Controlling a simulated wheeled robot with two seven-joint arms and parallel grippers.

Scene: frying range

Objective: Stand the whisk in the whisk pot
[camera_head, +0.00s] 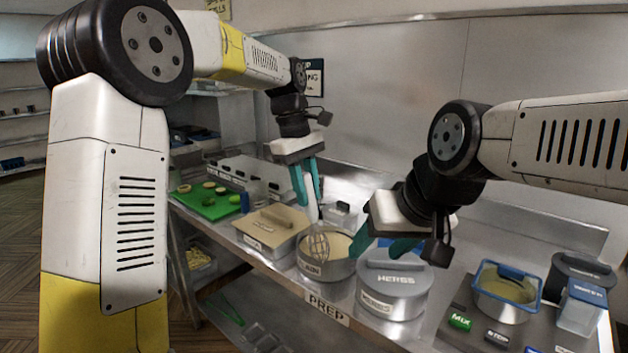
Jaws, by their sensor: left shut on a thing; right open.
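My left gripper (309,188) is shut on the whisk (319,244), which hangs nearly upright with its wire head down. The wire head overlaps the left part of an open round metal pot (337,268) with a pale inside. I cannot tell whether the wires are inside the pot or in front of it. My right gripper (381,247) is open above the left edge of the lidded herbs pot (400,294).
A lidded box (262,236) stands left of the open pot, with a green cutting board (205,203) beyond. A clear container (340,213) is behind. At right stand a blue-rimmed pan (500,306) and a blue-lidded container (580,308). The PREP counter edge runs in front.

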